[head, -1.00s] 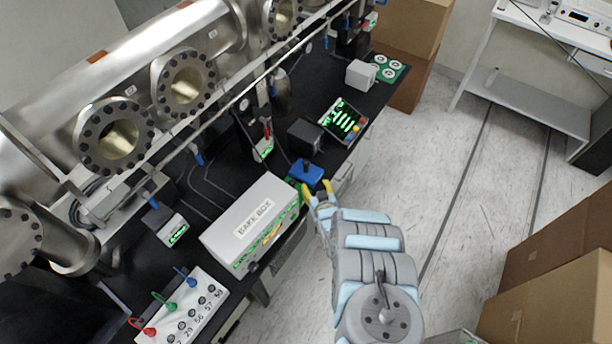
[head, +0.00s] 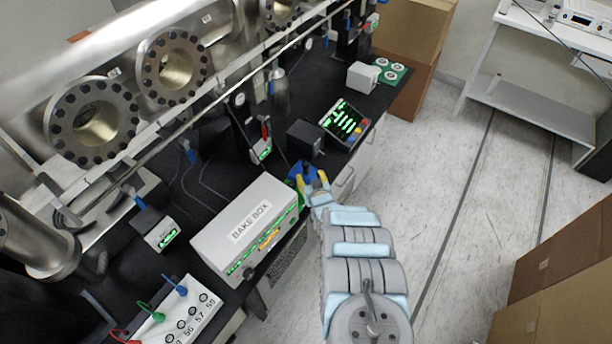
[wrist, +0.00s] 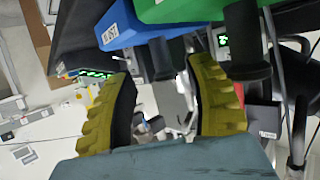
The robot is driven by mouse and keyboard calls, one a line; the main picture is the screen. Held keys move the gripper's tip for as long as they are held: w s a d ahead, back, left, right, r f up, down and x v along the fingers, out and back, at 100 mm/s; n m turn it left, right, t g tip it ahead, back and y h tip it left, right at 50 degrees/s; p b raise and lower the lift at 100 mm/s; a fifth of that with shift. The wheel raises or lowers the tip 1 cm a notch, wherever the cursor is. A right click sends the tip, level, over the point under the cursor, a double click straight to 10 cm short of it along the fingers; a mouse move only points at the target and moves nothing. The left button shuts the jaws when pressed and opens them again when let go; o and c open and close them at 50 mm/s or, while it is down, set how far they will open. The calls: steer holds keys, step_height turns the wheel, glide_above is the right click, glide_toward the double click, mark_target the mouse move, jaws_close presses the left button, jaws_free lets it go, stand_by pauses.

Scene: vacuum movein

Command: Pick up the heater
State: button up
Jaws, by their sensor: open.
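A blue block (wrist: 140,25) with a white label hangs into the top of the wrist view. Its black knobbed handle (wrist: 161,62) lies between my fingers in that picture. The blue block also shows in the head view (head: 297,171), at the bench's front edge. A green block (wrist: 185,9) with its own black handle (wrist: 246,45) is beside it, that handle right of my right finger. I cannot read which is the heater. My gripper (wrist: 165,90) is open, its yellow fingers apart. In the head view my gripper (head: 313,183) partly covers the blue block; contact cannot be told.
The white bake box (head: 240,240) stands left of my gripper. A dark box (head: 305,139) and a panel with green displays (head: 343,120) stand behind. Steel chamber flanges (head: 92,122) line the bench's back. Clear floor (head: 450,190) lies to the right; cardboard boxes (head: 560,295) stand lower right.

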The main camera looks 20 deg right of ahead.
mark_target(306, 172)
steer(key=shift+w+f, duration=0.2)
steer(key=shift+w, duration=0.15)
steer(key=shift+w+d+f, duration=0.1)
steer(key=shift+w+f, duration=0.2)
steer(key=shift+w, duration=0.3)
steer(key=shift+w+f, duration=0.1)
steer(key=shift+f, duration=0.1)
steer(key=shift+w+f+b, duration=0.2)
steer(key=shift+w+b, duration=0.4)
steer(key=shift+b+x, duration=0.9)
steer(key=shift+b, duration=0.3)
steer(key=shift+w+d, duration=0.1)
steer(key=shift+w, duration=0.1)
